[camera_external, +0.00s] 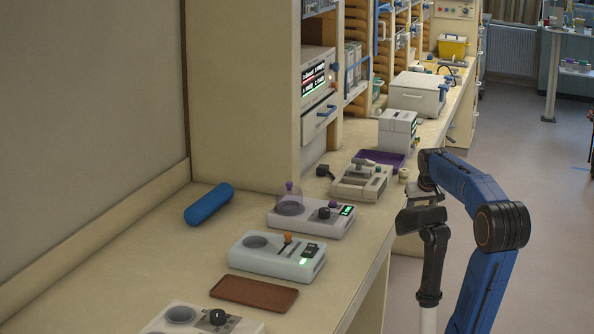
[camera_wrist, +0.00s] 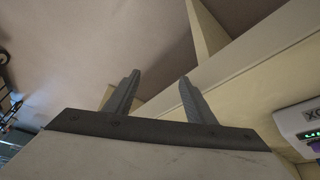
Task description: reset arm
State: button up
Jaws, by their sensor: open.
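My blue and black arm stands at the right of the counter in the external view. It is bent, with its wrist end beside the counter's front edge. The fingers cannot be made out clearly there. In the wrist view my gripper (camera_wrist: 158,98) shows two grey fingers set wide apart, with nothing between them. The gripper is open and empty. Behind the fingers are the floor and the pale counter's side.
The counter (camera_external: 125,262) holds a blue roll (camera_external: 208,204), a brown tray (camera_external: 254,292), a light device (camera_external: 262,262) with a green light, and a purple tray (camera_external: 392,158). One device (camera_wrist: 300,122) shows at the wrist view's right edge. Floor (camera_external: 535,200) right of my arm is clear.

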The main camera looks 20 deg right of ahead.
jog(key=s+a+f+n, duration=0.1)
jog(key=s+a+f, duration=0.3)
jog(key=s, duration=0.3)
jog(key=s+a+f+n+y, duration=0.1)
jog(key=s+a+f, duration=0.3)
jog(key=s, duration=0.4)
jog(key=s+a+f, duration=0.4)
jog(key=s+f, duration=0.2)
jog(key=s, duration=0.1)
jog(key=shift+s+a+f+n, duration=0.15)
jog(key=shift+f+n, duration=0.2)
jog(key=shift+n, duration=0.05)
